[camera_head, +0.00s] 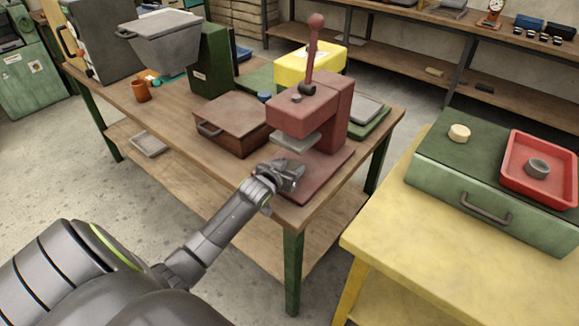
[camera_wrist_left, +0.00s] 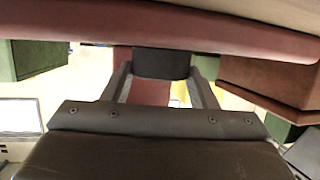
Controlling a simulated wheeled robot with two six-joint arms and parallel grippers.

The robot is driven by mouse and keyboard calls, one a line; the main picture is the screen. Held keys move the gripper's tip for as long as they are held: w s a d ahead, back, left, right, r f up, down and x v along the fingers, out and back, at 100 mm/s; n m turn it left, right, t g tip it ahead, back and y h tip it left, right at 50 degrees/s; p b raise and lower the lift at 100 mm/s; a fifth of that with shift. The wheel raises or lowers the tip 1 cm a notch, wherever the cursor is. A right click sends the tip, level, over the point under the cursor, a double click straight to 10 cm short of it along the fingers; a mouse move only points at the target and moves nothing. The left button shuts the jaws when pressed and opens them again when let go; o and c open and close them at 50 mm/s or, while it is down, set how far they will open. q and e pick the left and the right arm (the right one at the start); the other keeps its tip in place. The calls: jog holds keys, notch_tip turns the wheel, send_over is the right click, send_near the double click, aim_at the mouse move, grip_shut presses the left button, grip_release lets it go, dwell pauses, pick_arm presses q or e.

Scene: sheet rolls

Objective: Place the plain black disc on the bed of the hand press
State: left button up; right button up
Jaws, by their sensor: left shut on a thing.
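The hand press (camera_head: 303,112) is dull red with a ball-topped lever, and stands at the near right corner of the wooden table. Its bed (camera_head: 313,175) is a flat red plate under a grey pressing plate (camera_head: 296,141). My left gripper (camera_head: 292,172) is at the front left of the bed, below the pressing plate. In the left wrist view the plain black disc (camera_wrist_left: 161,62) is between my left fingertips, and the gripper is shut on it. In the head view I cannot make out the disc at the gripper. My right gripper is not in view.
A brown box (camera_head: 233,123) with a handle stands left of the press. A yellow bin (camera_head: 308,66) is behind it. On the yellow table (camera_head: 400,225) at right, a green case (camera_head: 440,165) bears a red tray (camera_head: 512,186) and a pale round piece (camera_head: 459,132).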

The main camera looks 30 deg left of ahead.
pick_arm(q)
jog(key=o, duration=1.1)
jog(key=shift+c, duration=0.2)
jog(key=shift+r, duration=0.1)
jog(key=shift+s+r, duration=0.1)
jog(key=shift+s, duration=0.5)
jog(key=v, duration=1.1)
